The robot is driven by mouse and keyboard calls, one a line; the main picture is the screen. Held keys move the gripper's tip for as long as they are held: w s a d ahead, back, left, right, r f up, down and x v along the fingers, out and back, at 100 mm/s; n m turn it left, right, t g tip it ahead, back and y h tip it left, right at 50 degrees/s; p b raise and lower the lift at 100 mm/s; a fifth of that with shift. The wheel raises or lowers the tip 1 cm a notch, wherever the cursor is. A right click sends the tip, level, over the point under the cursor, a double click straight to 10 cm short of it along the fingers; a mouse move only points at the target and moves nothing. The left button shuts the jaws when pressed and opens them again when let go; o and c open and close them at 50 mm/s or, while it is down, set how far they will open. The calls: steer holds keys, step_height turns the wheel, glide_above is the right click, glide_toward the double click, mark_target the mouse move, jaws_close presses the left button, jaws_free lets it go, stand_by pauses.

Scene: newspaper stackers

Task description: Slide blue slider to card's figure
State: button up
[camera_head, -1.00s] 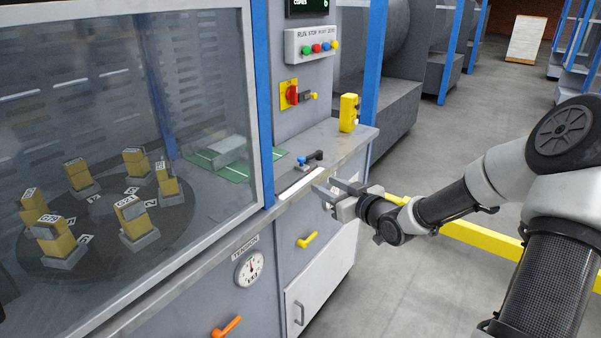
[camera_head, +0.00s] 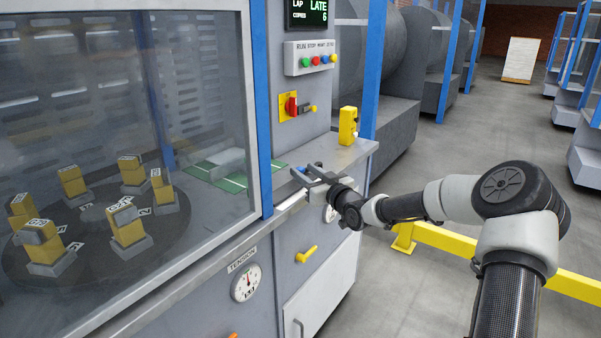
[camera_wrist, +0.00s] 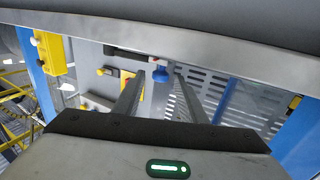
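The blue slider knob (camera_wrist: 161,76) shows in the wrist view between the far ends of my two fingers. My gripper (camera_wrist: 154,74) is open, with a visible gap between its fingers; whether they touch the knob I cannot tell. In the head view my gripper (camera_head: 304,172) is over the front ledge of the machine, where it largely hides the slider. A white strip (camera_head: 291,200) lies along the ledge just left of my gripper. I cannot make out a card with a readable figure.
A windowed cabinet on the left holds a dark turntable (camera_head: 95,240) with several yellow blocks. A tension dial (camera_head: 246,282) and a yellow handle (camera_head: 306,254) are on the front panel. A yellow box (camera_head: 348,125) stands on the ledge. A yellow rail (camera_head: 470,246) runs behind my arm.

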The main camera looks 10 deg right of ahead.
mark_target(303, 170)
steer(key=shift+x, duration=1.5)
steer(key=shift+c, duration=0.3)
jaws_close()
